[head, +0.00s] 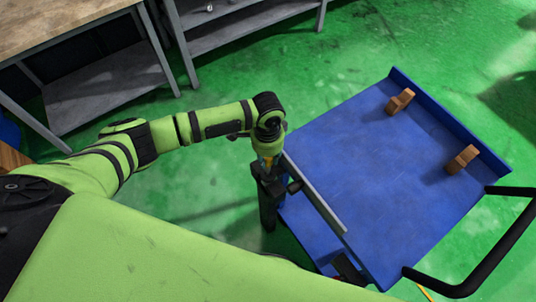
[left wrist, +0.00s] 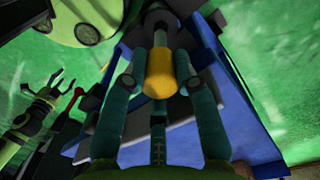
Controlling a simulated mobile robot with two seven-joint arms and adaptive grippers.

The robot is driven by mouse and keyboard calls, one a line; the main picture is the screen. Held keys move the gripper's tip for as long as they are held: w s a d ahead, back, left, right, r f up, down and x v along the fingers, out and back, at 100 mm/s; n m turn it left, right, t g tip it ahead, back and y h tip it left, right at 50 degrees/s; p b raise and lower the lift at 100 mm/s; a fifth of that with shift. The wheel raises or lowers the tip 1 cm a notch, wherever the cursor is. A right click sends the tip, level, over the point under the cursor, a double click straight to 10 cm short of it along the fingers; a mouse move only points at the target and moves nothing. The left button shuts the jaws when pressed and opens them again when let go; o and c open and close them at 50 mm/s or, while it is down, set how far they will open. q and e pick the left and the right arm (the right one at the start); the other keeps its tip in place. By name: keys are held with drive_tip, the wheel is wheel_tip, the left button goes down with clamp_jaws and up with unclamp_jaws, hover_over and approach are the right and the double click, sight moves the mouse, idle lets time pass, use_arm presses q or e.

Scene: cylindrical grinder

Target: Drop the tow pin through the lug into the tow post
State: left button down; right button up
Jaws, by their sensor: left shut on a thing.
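My left gripper (head: 268,168) is shut on the tow pin, whose yellow grip (left wrist: 159,74) sits between the fingers in the left wrist view. A grey part (left wrist: 158,38) shows beyond the yellow grip; I cannot tell whether it is pin shaft or lug. In the head view the gripper is over the top of a dark upright post (head: 268,208), which looks like the tow post, at the cart's left edge. The fingers hide the lug and the pin's lower end, so I cannot tell how deep the pin is.
The blue cart (head: 360,165) has a grey edge strip, two brown blocks (head: 400,101) (head: 462,159) and a black push handle (head: 490,250). A workbench (head: 60,30) and grey shelving (head: 240,30) stand at the back. Green floor is open between them and the cart.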

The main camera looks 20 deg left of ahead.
sight(268, 165)
use_arm(q)
drive_tip(key=shift+p, duration=0.35)
idle(0.4)
drive_tip(key=shift+f+b, duration=1.65)
drive_tip(key=shift+f, duration=1.1)
drive_tip(key=shift+r, duration=0.1)
drive_tip(key=shift+r+p, duration=2.4)
drive_tip(key=shift+p, duration=0.35)
drive_tip(key=shift+p, duration=0.75)
drive_tip(key=shift+f+b, duration=0.5)
drive_tip(key=shift+f, duration=0.2)
